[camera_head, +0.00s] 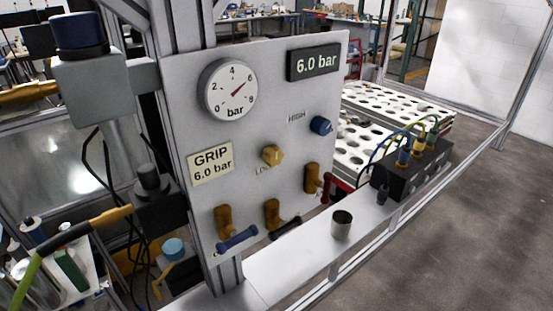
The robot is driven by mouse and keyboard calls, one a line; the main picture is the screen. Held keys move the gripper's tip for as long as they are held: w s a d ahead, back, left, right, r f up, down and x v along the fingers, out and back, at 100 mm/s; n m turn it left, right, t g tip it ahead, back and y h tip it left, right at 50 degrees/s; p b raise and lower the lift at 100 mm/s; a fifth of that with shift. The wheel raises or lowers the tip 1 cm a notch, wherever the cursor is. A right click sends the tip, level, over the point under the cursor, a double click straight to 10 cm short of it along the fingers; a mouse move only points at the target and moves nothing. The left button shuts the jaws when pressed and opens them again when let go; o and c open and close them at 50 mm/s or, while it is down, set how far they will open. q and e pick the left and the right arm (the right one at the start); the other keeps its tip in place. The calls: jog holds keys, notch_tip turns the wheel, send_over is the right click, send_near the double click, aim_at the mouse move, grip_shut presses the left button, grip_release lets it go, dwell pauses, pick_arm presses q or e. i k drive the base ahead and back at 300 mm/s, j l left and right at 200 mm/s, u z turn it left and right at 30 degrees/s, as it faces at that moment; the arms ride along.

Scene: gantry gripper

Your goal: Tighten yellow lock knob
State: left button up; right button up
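The yellow lock knob (272,155) sits on the front of a grey upright panel (250,110), with a partly hidden label beginning "LO" beside it. Whether the knob is tight cannot be seen. A blue knob (321,125) is up and to its right, near the word "HIGH". A round gauge (230,90) has its red needle pointing up and right, near 6. A dark display (313,63) reads 6.0 bar, and a label plate (211,163) reads "GRIP 6.0 bar". Neither of my grippers is in view.
Brass valves with a blue handle (237,238), a black handle (286,228) and a red handle (326,187) stick out below the knob. A metal cup (341,224) stands on the ledge (290,272). A black block (412,170) with hoses is to the right.

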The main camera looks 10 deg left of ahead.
aim_at(272, 156)
jog(key=k+l+u, duration=0.1)
jog(key=l, duration=0.35)
jog(key=k+l+u, duration=0.1)
jog(key=k+l, duration=0.2)
jog(key=l, duration=0.15)
jog(key=k+l+u, duration=0.1)
jog(key=l, duration=0.35)
jog(key=k+l+u, duration=0.1)
jog(key=k+l, duration=0.2)
jog(key=i+j, duration=0.2)
jog(key=j+z, duration=0.05)
jog(key=j, duration=0.05)
